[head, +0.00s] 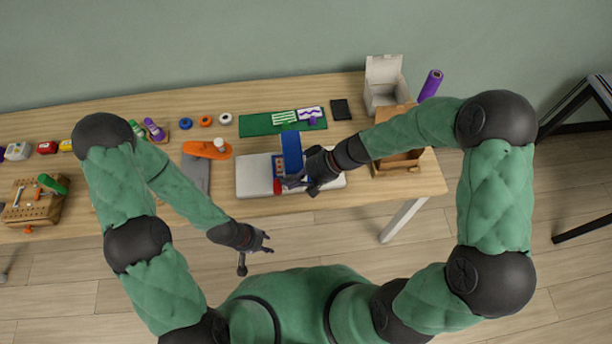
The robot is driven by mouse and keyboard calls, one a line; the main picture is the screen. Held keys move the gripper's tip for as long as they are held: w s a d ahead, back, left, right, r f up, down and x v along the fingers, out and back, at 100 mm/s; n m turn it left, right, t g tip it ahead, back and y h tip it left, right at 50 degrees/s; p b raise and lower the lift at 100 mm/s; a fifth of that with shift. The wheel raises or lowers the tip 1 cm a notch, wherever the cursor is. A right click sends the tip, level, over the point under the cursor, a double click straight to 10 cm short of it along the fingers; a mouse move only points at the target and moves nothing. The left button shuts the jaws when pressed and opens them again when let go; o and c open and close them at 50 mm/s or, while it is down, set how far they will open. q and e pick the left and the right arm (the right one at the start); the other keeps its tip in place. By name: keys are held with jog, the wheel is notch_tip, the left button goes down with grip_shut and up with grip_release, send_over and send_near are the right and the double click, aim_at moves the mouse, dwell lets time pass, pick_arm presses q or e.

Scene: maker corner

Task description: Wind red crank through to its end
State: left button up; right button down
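The red crank (277,187) shows as a small red knob at the front of a device with a blue upright panel (292,150). The device stands on a pale grey base (252,178) near the table's front edge. My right gripper (288,182) is at the crank, its fingertips beside or over the red knob. Its fingers hide part of the device, and I cannot tell whether they close on the knob. My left gripper (257,252) is empty, its fingers spread apart, in front of the table edge and away from the crank.
An orange tool (207,149) on a grey mat (195,177) lies left of the device. A green mat (258,125) with small parts lies behind it. A wooden box (397,166) and a white box (384,78) stand right. A pegboard block (33,207) sits far left.

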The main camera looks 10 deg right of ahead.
jog(key=shift+x, duration=0.8)
jog(key=shift+a+h+p, duration=0.2)
jog(key=shift+h+p, duration=0.1)
jog(key=shift+p, duration=0.1)
jog(key=shift+a+h+p, duration=0.15)
jog(key=shift+h+p, duration=0.15)
jog(key=shift+p, duration=0.05)
